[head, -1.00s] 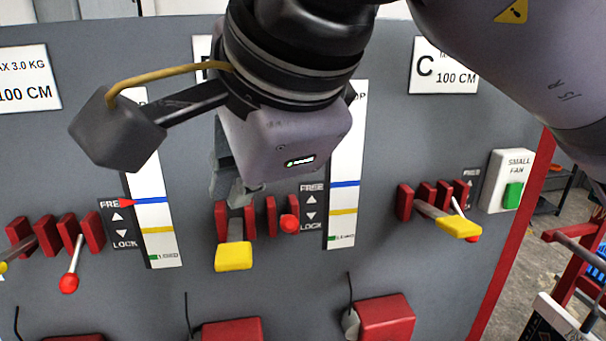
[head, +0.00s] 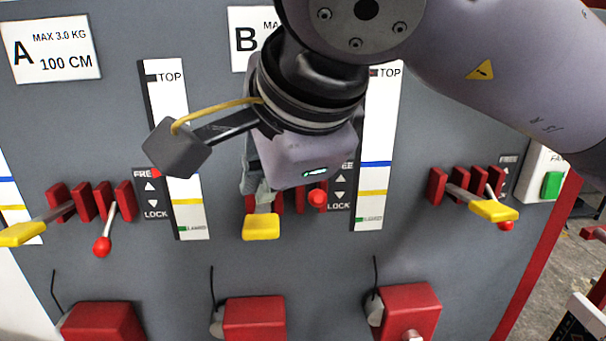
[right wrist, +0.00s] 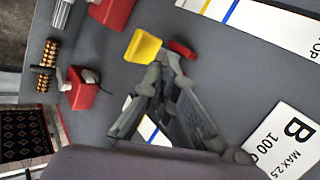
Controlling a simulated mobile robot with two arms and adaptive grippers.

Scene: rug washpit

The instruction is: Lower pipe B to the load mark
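Pipe B's lever has a yellow handle (head: 261,227) on a grey shaft between red brackets, under the B sign (head: 243,38). My right gripper (head: 260,192) reaches down to this shaft, just above the yellow handle. In the right wrist view its fingertips (right wrist: 166,60) come together at the lever, beside the yellow handle (right wrist: 143,46); they look shut on the shaft. The B scale (head: 376,150) has TOP, a blue line, a yellow line and a green loaded mark. No pointer shows on its visible part. A red knob (head: 317,197) sits right of the lever. My left gripper is not in view.
A's lever (head: 22,234) and red knob (head: 101,247) are on the left, with the A scale (head: 190,205). C's lever (head: 494,211) is on the right, near a green fan button (head: 551,185). Red boxes (head: 255,318) stick out below.

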